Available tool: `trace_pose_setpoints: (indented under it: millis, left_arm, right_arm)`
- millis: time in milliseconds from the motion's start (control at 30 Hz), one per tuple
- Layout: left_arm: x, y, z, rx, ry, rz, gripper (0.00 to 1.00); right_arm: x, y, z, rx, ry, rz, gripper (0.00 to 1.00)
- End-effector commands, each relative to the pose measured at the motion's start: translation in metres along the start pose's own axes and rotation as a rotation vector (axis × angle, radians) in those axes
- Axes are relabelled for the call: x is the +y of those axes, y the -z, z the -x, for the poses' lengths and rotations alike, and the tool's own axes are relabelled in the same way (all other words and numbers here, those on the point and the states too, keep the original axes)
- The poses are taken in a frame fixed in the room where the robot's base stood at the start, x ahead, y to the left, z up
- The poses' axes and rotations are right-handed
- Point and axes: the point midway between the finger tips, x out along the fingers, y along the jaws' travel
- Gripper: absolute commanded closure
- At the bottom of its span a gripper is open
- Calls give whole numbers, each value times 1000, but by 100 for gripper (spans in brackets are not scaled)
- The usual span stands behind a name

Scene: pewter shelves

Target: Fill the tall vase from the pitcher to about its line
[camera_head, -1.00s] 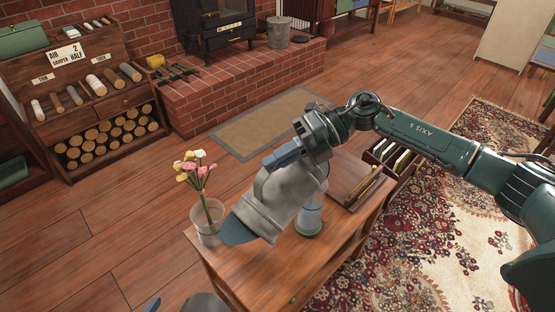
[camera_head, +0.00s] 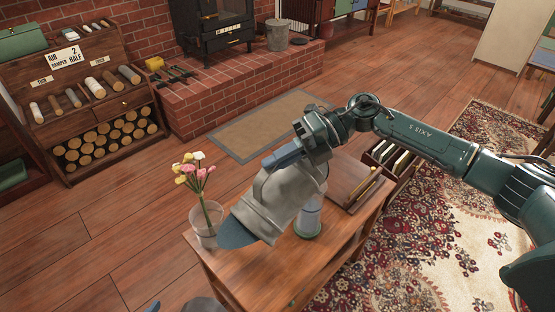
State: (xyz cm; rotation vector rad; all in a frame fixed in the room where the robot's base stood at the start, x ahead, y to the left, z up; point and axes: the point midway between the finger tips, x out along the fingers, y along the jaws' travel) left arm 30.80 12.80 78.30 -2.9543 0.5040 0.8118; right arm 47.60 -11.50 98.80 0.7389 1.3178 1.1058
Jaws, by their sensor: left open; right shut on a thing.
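A clear vase (camera_head: 207,232) with pink, yellow and white flowers (camera_head: 192,170) stands upright at the left of the wooden table. My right gripper (camera_head: 286,156) is shut on the grey pitcher (camera_head: 280,200), above the table. The pitcher is tilted steeply, its blue-green end (camera_head: 236,234) low beside the vase, overlapping its rim in the picture. I cannot make out a stream, the water level or a line. A pale cylindrical vessel (camera_head: 309,221) with a green base stands behind the pitcher, partly hidden. Only a little of my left gripper (camera_head: 170,307) shows at the bottom edge.
The wooden table (camera_head: 255,277) has bare top in front. A brown tray (camera_head: 350,187) and a rack (camera_head: 385,158) lie at its right. A patterned rug (camera_head: 440,250) lies on the right. A log shelf (camera_head: 95,110) and brick hearth (camera_head: 230,85) stand behind.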

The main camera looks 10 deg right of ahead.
Motion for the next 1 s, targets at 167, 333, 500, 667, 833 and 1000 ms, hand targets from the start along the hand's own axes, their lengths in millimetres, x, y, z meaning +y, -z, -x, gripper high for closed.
trace_pose_setpoints:
  millis: [167, 333, 500, 667, 833, 1000]
  left_arm:
    - [1, 0, -1, 1, 0, 7, 10]
    - [1, -1, -1, 1, 0, 9, 10]
    - [0, -2, -2, 1, 0, 11, 10]
    - [0, -2, -2, 1, 0, 12, 10]
    - [0, -2, -2, 3, -1, 10, 10]
    - [-1, -2, -2, 4, -2, 7, 10]
  right_arm:
    - [4, -2, 2, -3, -13, 2, 100]
    - [4, -3, 3, -3, -20, -2, 100]
    - [5, -3, 5, -4, -27, -5, 100]
    - [5, -4, 6, -4, -34, -7, 100]
    - [5, -4, 8, -4, -41, -10, 100]
    - [6, -5, 8, -3, -47, -13, 100]
